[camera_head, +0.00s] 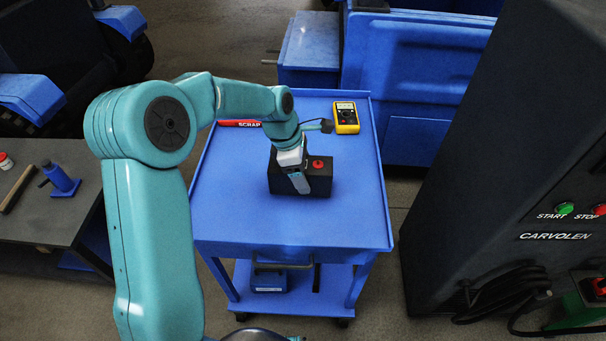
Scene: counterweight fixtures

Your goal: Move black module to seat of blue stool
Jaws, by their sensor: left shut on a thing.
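The black module (320,183) is a dark block with a round red knob on its top face. It sits on the top of a blue wheeled trolley (235,205), near the middle. My left gripper (299,183) reaches over the trolley from the left and points down at the module. It is shut on the black module, across its left part, and hides some of it. Whether the module touches the trolley top or is slightly raised is hard to tell. I cannot make out a blue stool in this view. My right gripper is not in view.
A yellow multimeter (346,118) and a red strip marked SCRAP (240,123) lie towards the trolley's back. A dark machine (500,170) with START and STOP buttons stands at the right. The trolley's front top is clear.

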